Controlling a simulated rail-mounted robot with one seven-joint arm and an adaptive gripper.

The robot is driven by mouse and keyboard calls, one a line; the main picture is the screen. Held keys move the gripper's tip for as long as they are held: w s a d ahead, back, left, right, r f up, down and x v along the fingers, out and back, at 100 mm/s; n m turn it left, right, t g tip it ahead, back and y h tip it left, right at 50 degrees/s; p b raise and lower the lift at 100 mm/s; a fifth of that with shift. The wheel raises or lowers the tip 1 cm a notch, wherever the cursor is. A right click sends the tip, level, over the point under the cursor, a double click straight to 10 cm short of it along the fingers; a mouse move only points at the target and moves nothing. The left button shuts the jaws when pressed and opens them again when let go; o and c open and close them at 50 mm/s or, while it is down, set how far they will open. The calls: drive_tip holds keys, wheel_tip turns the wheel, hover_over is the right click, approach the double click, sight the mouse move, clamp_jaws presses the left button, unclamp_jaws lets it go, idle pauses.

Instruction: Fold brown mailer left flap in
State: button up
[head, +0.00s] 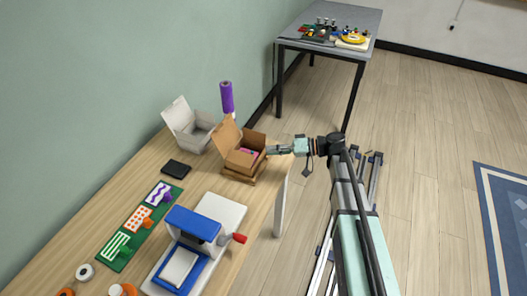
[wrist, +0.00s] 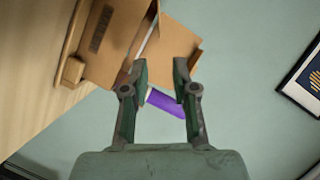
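The brown mailer (head: 238,168) stands open near the table's right edge, its lid (head: 226,134) raised at the back left. Something pink (head: 247,151) shows inside it. My gripper (head: 270,150) is at the mailer's right side in the head view; whether it touches cannot be told there. In the wrist view, my gripper (wrist: 158,75) is open, with its fingers apart and nothing held. The brown mailer (wrist: 105,42) fills the upper left there, and a brown panel (wrist: 178,48) lies beyond the fingertips. I cannot tell for sure which panel is the left flap.
An open white box (head: 195,130) stands behind the mailer, and a purple roll (head: 227,97) stands near the wall. A black flat item (head: 176,169), a green board (head: 139,226) with stamps and a blue-and-white press (head: 195,238) occupy the nearer table.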

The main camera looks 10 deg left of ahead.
drive_tip(key=shift+d, duration=0.25)
